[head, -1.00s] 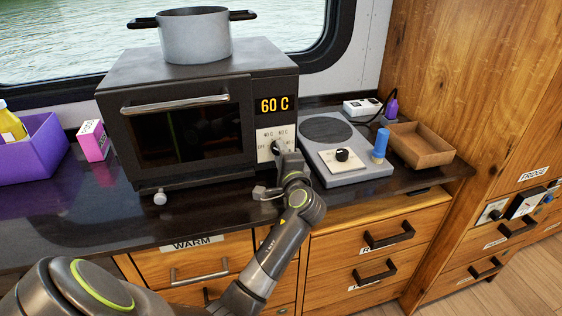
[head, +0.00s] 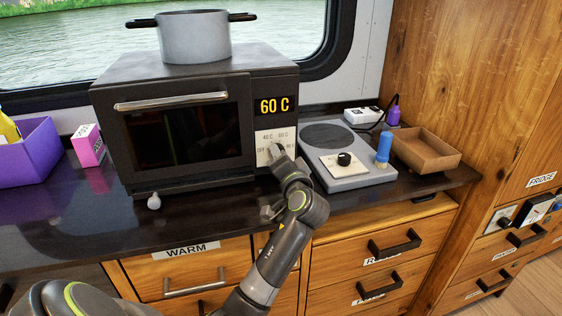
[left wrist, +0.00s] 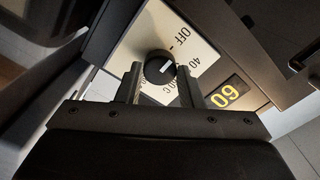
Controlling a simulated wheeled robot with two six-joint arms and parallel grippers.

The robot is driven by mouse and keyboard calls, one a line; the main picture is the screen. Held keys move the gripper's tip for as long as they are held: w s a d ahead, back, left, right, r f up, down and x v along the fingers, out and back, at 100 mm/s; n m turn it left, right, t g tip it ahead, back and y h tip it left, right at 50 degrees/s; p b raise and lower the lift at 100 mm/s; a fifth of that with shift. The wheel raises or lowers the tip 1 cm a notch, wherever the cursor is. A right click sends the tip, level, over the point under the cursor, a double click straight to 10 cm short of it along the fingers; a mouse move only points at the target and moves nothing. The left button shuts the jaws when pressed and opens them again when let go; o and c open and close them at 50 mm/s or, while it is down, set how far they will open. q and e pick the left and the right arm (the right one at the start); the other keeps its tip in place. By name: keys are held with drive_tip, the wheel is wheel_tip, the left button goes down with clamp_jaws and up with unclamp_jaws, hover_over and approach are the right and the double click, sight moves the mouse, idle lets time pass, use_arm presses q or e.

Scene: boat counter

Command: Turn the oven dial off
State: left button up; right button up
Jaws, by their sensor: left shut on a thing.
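The dark oven (head: 190,90) stands on the counter, with its door shut. Its display (head: 273,106) reads 60 C. Below the display is a pale dial plate (head: 264,135) with temperature marks and OFF at its left side. My left gripper (head: 276,153) is at this plate and largely covers the dial in the head view. In the left wrist view the round black dial (left wrist: 158,68) sits between my two fingers, which are shut on it. Its white mark points roughly toward the 40 side; the exact setting is hard to tell. My right gripper is not in view.
A grey pot (head: 194,40) stands on the oven. Right of it are a hotplate (head: 345,180) with a black knob, a blue cylinder (head: 383,148) and a wooden tray (head: 428,153). A purple bin (head: 30,150) and pink box (head: 88,146) stand left.

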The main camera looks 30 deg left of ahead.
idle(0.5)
use_arm(q)
drive_tip(key=o, duration=1)
